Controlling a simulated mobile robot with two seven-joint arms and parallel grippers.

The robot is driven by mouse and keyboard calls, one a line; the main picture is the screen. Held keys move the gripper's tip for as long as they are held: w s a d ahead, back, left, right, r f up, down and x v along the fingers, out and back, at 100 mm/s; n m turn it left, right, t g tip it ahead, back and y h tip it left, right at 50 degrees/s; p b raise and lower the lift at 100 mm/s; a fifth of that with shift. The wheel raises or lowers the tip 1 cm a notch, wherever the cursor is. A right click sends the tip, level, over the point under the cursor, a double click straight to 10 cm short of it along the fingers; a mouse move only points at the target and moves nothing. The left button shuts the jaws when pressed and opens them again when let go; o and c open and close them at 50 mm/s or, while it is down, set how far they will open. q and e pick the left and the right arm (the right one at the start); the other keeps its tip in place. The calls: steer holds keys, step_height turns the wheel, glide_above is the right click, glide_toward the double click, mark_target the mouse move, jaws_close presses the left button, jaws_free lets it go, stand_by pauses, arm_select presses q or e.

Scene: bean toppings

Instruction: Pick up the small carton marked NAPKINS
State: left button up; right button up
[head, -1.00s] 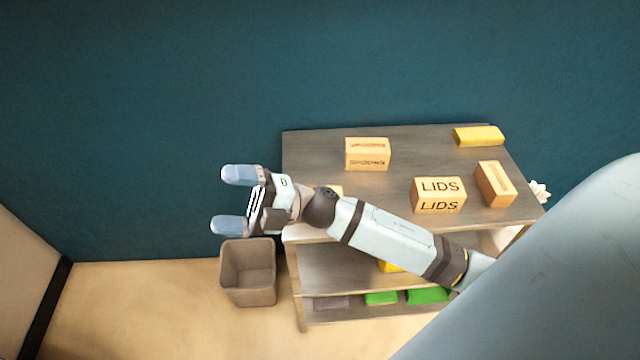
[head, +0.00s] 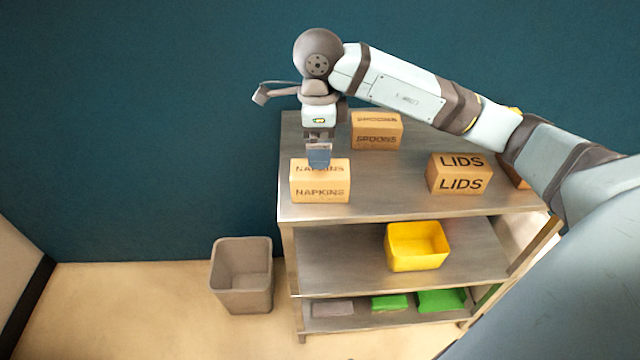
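The small tan carton marked NAPKINS (head: 320,188) stands at the front left of the shelf unit's top. Its top and front faces both show the word. My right gripper (head: 319,156) points down over it, with a blue-grey fingertip covering the back middle of the top face. The fingers are seen from the side, one lined up behind the other, so the gap between them is hidden. I cannot tell whether the fingertip touches the carton. My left gripper is not in view.
A SPOONS carton (head: 376,132) stands behind to the right, and a LIDS carton (head: 460,174) further right. Another carton and a yellow item are partly hidden by my arm. A yellow bin (head: 417,246) sits on the middle shelf. A grey bin (head: 243,276) stands on the floor at left.

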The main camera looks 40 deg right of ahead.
mark_target(320, 178)
step_height(320, 178, down, 10)
steer(key=shift+d+f+b, duration=0.15)
steer(key=shift+b, duration=0.55)
steer(key=c, duration=1.1)
